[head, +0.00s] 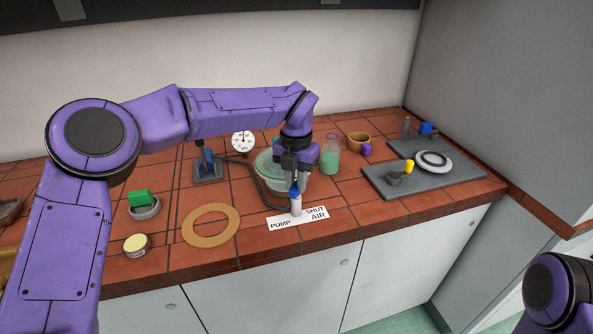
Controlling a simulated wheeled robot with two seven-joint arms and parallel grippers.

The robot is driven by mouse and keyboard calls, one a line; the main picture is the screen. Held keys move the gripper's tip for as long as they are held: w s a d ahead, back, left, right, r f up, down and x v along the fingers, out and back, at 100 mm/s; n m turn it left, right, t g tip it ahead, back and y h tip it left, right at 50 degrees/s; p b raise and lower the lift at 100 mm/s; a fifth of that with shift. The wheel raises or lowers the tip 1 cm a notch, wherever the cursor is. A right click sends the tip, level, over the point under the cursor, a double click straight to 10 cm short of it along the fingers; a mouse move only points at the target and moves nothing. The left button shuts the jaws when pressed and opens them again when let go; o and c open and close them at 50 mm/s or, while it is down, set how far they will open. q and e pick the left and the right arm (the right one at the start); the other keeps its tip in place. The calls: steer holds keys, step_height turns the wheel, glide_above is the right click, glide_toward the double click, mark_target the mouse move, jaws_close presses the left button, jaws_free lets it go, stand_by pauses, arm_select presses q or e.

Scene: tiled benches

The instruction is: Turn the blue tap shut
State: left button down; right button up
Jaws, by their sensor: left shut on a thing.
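The blue tap (295,192) stands near the bench's front edge, on a pale upright body (297,208). A white label plate (284,224) lies around its foot, with the words PUMP, SHUT and AIR. My left gripper (294,187) reaches down from above and is shut on the tap's blue handle. The fingers hide most of the handle, so I cannot tell which word it points to. Part of my right arm shows at the lower right; its gripper is out of view.
A tan ring (211,239) lies left. A grey board (447,184) lies right.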

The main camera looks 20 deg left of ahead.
mark_target(296, 185)
arm_select(q)
steer(key=m+p, duration=0.5)
steer(key=shift+r, duration=0.35)
steer(key=shift+f+m+p, duration=0.2)
steer(key=shift+m+p, duration=1.75)
steer(key=shift+m, duration=0.35)
steer(key=c, duration=1)
jaws_free()
steer(key=shift+f, duration=0.1)
step_height(296, 185, up, 11)
steer(key=b, duration=0.2)
steer(key=shift+f, duration=0.2)
